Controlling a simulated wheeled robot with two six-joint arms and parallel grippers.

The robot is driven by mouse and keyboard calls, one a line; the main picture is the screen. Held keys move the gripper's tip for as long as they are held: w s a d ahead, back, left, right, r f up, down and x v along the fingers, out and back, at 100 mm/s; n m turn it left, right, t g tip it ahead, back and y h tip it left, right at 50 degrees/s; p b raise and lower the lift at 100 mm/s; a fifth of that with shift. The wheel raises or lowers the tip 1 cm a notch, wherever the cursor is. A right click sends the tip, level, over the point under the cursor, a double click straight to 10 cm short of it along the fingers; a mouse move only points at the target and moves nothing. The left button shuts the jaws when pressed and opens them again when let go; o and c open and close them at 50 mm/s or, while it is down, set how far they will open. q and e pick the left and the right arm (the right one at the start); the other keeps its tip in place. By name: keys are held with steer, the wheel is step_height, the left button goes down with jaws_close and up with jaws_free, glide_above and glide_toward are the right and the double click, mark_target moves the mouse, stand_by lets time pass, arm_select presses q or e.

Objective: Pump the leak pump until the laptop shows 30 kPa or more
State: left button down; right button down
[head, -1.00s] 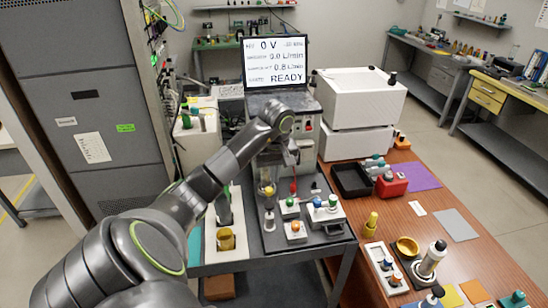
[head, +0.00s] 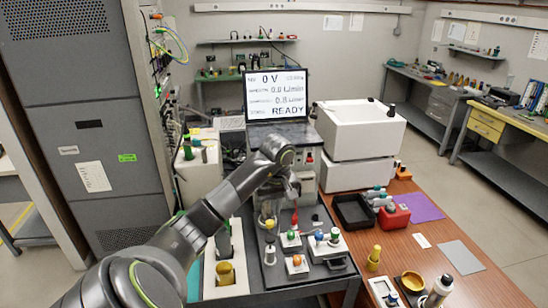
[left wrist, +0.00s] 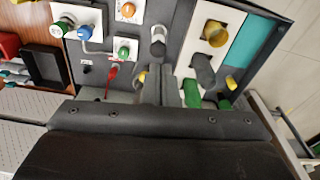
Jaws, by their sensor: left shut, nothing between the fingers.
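My left gripper (head: 293,190) is shut and empty above the back part of the tray, apart from that cylinder. My right gripper is out of view.
White blocks with green, orange and blue knobs (head: 297,265) and a red-handled lever stand on the tray. A clear jar (head: 268,212) is close by my gripper. White boxes (head: 360,130) stand right of the laptop. A grey cabinet (head: 85,120) is at left.

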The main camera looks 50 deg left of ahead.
arm_select(q)
steer(key=f+n+b, duration=0.1)
steer(key=n+b, duration=0.1)
steer(key=n, duration=0.2)
steer(key=n+y+b, duration=0.1)
steer(key=n+b, duration=1)
steer(key=n, duration=2.1)
glide_toward(271, 238)
steer(key=shift+s+d+r+t, duration=0.2)
steer(key=shift+s+r+t, duration=0.05)
steer(key=shift+s+t, duration=0.2)
steer(key=shift+m, duration=0.3)
steer(key=b+x, duration=0.5)
steer(key=x, duration=0.1)
steer(key=shift+a+b, duration=0.1)
steer(key=shift+b, duration=0.3)
steer(key=shift+a+f, duration=0.15)
steer(key=shift+f, duration=0.4)
